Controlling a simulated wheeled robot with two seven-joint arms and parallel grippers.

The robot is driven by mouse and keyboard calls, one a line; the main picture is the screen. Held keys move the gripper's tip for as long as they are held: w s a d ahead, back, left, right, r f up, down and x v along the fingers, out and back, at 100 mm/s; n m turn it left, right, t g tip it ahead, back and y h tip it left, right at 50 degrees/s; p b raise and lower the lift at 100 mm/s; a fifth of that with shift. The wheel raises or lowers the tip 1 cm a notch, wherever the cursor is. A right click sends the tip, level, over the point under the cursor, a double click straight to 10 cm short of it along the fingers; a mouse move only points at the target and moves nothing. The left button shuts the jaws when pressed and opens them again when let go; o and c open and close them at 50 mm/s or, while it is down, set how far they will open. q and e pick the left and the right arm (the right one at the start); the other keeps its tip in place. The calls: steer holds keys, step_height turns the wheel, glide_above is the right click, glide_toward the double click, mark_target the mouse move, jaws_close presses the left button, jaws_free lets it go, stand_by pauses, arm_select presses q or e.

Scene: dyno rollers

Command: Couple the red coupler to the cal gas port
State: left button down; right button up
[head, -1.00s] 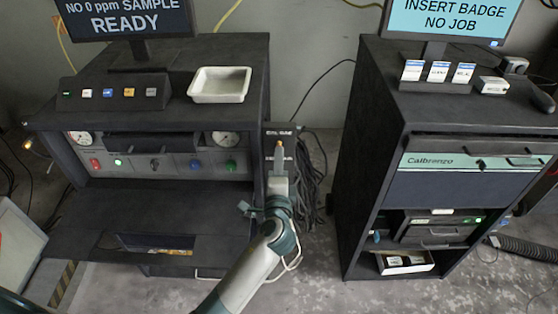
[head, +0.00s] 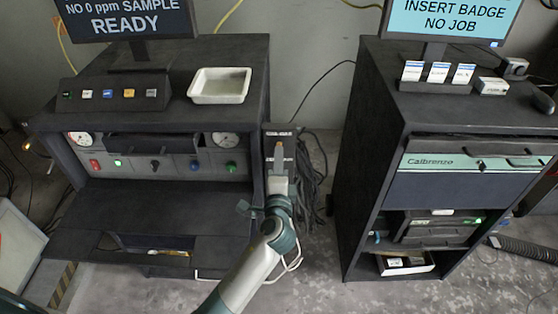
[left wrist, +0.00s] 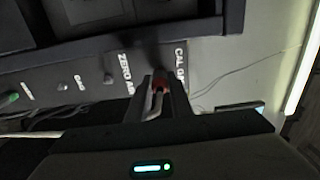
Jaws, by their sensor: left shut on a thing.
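My left gripper (head: 279,152) is at the narrow upright panel on the right side of the left bench. In the left wrist view its two fingers (left wrist: 161,94) are shut on the red coupler (left wrist: 161,84), with a pale hose (left wrist: 152,104) curving from it. The coupler is beside the "CAL G..." label (left wrist: 181,66), at the end of the port row. The cal gas port itself is hidden behind the coupler and fingers, so I cannot tell whether they are joined. The "ZERO AIR" label (left wrist: 126,72) is to its left. My right gripper is out of view.
The left bench has a white tray (head: 220,99) on top and a row of buttons and gauges. Dark cables (head: 305,175) hang just right of the panel. A second cabinet (head: 375,150) stands to the right, with bare floor between.

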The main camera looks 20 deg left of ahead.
arm_select(q)
steer(key=shift+w+a+r, duration=0.15)
steer(key=shift+w+r, duration=0.05)
steer(key=shift+w, duration=0.25)
stand_by(0.6)
steer(key=c, duration=1.5)
jaws_free()
steer(key=shift+s, duration=0.1)
steer(key=shift+f, duration=0.15)
steer(key=shift+s+f, duration=0.1)
steer(key=shift+s, duration=0.25)
steer(key=shift+r+b+v, duration=0.15)
steer(key=shift+b+v, duration=1.25)
steer(key=shift+v, duration=2.8)
steer(key=shift+r+b+v, duration=0.15)
steer(key=shift+b+v, duration=1.2)
steer(key=shift+v, duration=2.8)
